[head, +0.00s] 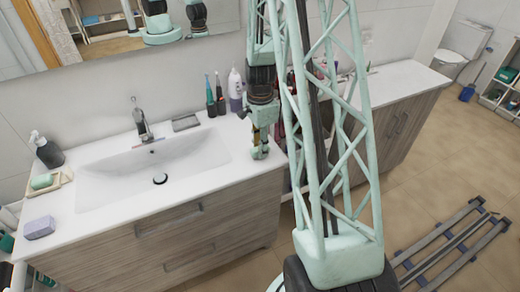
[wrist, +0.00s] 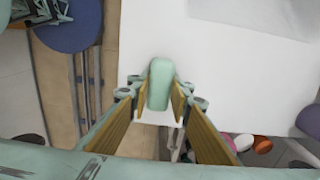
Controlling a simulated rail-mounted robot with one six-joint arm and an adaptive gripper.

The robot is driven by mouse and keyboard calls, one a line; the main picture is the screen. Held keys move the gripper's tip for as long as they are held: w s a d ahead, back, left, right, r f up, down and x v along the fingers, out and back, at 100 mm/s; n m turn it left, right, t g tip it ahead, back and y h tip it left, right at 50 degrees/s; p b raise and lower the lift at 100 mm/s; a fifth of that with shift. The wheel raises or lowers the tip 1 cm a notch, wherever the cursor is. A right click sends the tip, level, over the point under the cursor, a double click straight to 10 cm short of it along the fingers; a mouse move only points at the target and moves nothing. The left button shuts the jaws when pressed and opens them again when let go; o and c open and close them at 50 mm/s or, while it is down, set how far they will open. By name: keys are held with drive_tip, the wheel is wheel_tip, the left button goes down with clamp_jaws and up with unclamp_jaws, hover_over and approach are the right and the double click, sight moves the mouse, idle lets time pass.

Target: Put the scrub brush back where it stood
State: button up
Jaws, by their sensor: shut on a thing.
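My gripper (head: 262,138) points down just above the right front part of the white sink counter (head: 225,140). In the wrist view its two yellow-lined fingers (wrist: 160,100) are closed on a rounded mint-green thing, which I take to be the scrub brush (wrist: 159,82). In the head view only a small green part of it (head: 256,153) shows under the fingers, close to the counter. I cannot tell whether it touches the counter. Its bristles are hidden.
The basin (head: 150,165) with its tap (head: 141,122) lies to the left. Toothbrushes (head: 215,95), a pale bottle (head: 235,92) and a grey soap dish (head: 186,123) stand behind. A purple block (head: 39,227) sits at the counter's left end. The counter edge is close by.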

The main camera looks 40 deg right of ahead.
drive_tip(key=shift+f, duration=0.15)
drive_tip(key=o, duration=0.8)
drive_tip(key=shift+c, duration=0.2)
drive_tip(key=shift+r, duration=0.2)
wheel_tip(320, 180, up, 12)
drive_tip(key=shift+p, duration=0.35)
idle(0.6)
